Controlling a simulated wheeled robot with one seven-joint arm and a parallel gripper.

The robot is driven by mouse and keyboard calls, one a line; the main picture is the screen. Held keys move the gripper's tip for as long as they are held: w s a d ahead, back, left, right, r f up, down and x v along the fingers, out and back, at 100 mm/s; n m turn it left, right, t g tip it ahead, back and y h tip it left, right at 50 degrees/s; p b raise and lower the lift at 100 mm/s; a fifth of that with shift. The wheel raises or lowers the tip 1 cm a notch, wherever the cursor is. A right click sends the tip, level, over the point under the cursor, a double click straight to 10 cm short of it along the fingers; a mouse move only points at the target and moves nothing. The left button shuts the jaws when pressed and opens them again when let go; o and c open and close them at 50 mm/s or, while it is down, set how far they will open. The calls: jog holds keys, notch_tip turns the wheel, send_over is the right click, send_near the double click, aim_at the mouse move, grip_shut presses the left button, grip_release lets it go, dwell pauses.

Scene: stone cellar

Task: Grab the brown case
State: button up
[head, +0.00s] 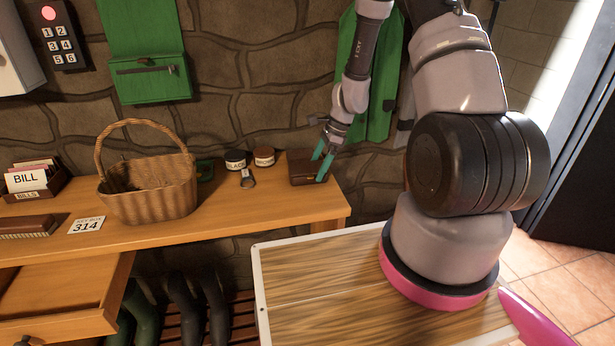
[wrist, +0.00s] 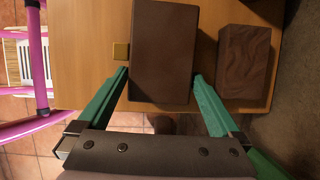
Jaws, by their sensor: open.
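The brown case (head: 303,172) lies on the right end of the wooden table in the head view. In the wrist view the brown case (wrist: 163,40) is a dark box with a small brass-coloured square at its left side. My gripper (head: 323,164) is open, with its green fingers down at the case. In the wrist view my gripper (wrist: 160,76) has one fingertip on each side of the case's near part, close to its sides. I cannot tell whether they touch it.
A second dark brown block (wrist: 244,62) lies just right of the right finger in the wrist view. On the table (head: 240,220) stand two small jars (head: 236,160), a wicker basket (head: 150,190) and a number card (head: 87,225). A drawer (head: 75,295) hangs open at left.

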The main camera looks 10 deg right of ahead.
jog(key=c, duration=1.3)
